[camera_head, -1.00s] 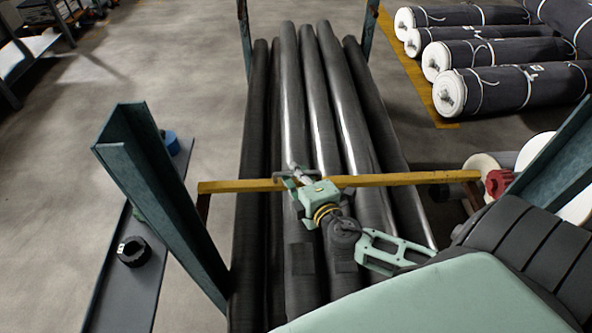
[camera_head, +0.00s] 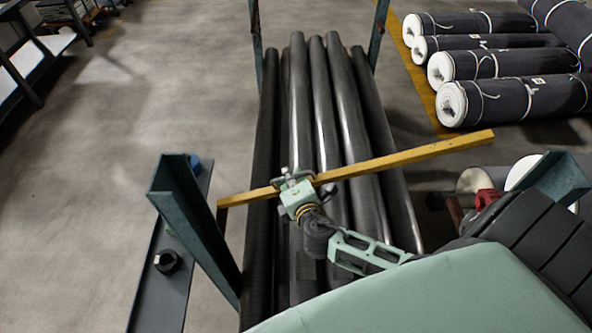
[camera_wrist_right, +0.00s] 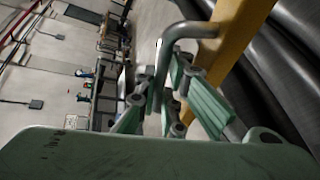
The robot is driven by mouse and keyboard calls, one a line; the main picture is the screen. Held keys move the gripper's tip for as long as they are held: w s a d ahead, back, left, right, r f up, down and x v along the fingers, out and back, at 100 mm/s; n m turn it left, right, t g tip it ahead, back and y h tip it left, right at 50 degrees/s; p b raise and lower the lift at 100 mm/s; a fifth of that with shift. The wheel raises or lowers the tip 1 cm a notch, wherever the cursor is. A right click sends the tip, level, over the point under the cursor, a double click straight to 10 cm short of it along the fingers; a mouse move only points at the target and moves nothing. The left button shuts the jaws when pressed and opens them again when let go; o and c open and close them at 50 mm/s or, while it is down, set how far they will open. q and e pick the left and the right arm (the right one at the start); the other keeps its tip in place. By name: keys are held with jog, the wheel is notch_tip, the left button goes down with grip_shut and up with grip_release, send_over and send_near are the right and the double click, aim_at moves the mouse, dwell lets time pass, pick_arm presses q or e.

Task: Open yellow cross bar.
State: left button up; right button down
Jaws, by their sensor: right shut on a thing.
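The yellow cross bar (camera_head: 405,157) lies across the front of the grey rolls (camera_head: 322,100) in the head view. Its left end is near the left teal post (camera_head: 190,225), and its right end is swung up and away from the right post (camera_head: 555,178). My right gripper (camera_head: 290,181) is at the bar left of its middle. In the right wrist view my right gripper (camera_wrist_right: 172,95) is shut on the bar's bent metal handle (camera_wrist_right: 185,32), beside the yellow bar (camera_wrist_right: 232,45). My left gripper is not in view.
A red part (camera_head: 485,198) sits by the right post, with white-ended rolls behind it. Several dark rolls with white ends (camera_head: 515,100) lie at the upper right. A dark nut-like piece (camera_head: 168,262) is on the grey base beam at left.

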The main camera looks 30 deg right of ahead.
jog(key=shift+n+h, duration=0.3)
jog(key=shift+n, duration=0.2)
jog(key=r+p, duration=0.1)
jog(key=w+a+r+p, duration=0.1)
jog(key=r+p, duration=0.1)
jog(key=r, duration=0.1)
jog(key=shift+w+a, duration=0.25)
jog(key=shift+a, duration=0.1)
pick_arm(q)
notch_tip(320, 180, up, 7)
jog(key=p, duration=0.2)
jog(key=shift+p, duration=0.3)
pick_arm(e)
jog(key=shift+w+a+r+n+g, duration=0.3)
jog(key=shift+w+a+r+g, duration=0.1)
jog(key=shift+a+r, duration=0.25)
jog(key=c, duration=2.2)
grip_release()
jog(key=shift+o, duration=0.2)
jog(key=shift+f, duration=0.15)
jog(key=shift+s+f, duration=0.1)
jog(key=shift+s+a, duration=0.1)
jog(key=v, duration=1.1)
jog(key=shift+s+a, duration=0.15)
jog(key=shift+s, duration=0.2)
